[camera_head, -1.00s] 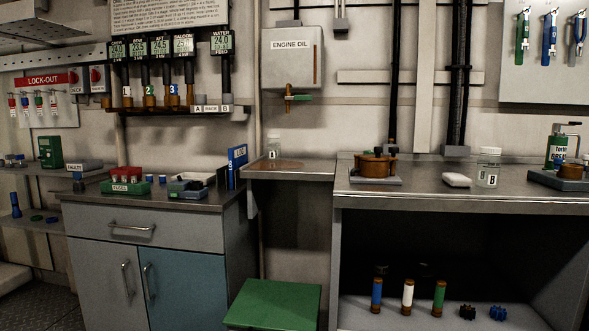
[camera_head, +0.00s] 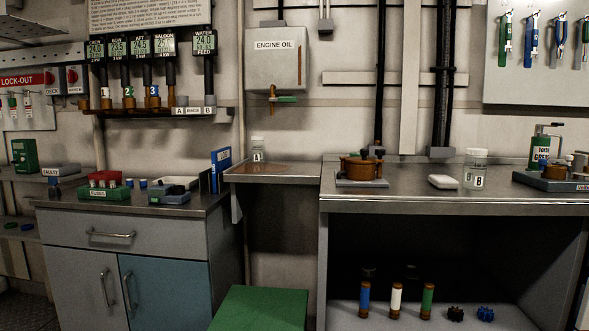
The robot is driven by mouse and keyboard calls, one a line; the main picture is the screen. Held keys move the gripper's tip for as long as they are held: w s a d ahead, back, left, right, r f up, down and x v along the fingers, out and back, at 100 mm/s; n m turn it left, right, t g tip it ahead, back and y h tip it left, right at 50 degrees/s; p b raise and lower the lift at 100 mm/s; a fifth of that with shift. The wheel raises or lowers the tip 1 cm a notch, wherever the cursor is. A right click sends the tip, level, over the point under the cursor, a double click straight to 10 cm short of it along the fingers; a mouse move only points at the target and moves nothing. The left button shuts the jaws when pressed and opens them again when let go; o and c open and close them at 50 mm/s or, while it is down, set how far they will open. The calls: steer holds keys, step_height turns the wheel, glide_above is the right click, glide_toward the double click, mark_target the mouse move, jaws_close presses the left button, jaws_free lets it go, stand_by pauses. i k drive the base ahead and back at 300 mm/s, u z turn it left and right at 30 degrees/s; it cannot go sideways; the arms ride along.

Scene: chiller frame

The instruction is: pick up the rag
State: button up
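A small white folded pad (camera_head: 443,181), which looks like the rag, lies flat on the steel bench (camera_head: 450,202) at the right. It sits between a brown round part on a grey plate (camera_head: 361,172) and a clear jar marked B (camera_head: 475,170), apart from both. My gripper is not in view.
A narrow steel shelf (camera_head: 280,178) with a jar (camera_head: 257,149) adjoins the bench. A green box top (camera_head: 262,308) stands low in front of it. A grease can (camera_head: 541,146) and another plate are at the far right. The bench front by the pad is clear.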

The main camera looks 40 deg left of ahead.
mark_target(441, 182)
steer(key=z, duration=0.25)
steer(key=i, duration=0.65)
steer(key=u, duration=1.35)
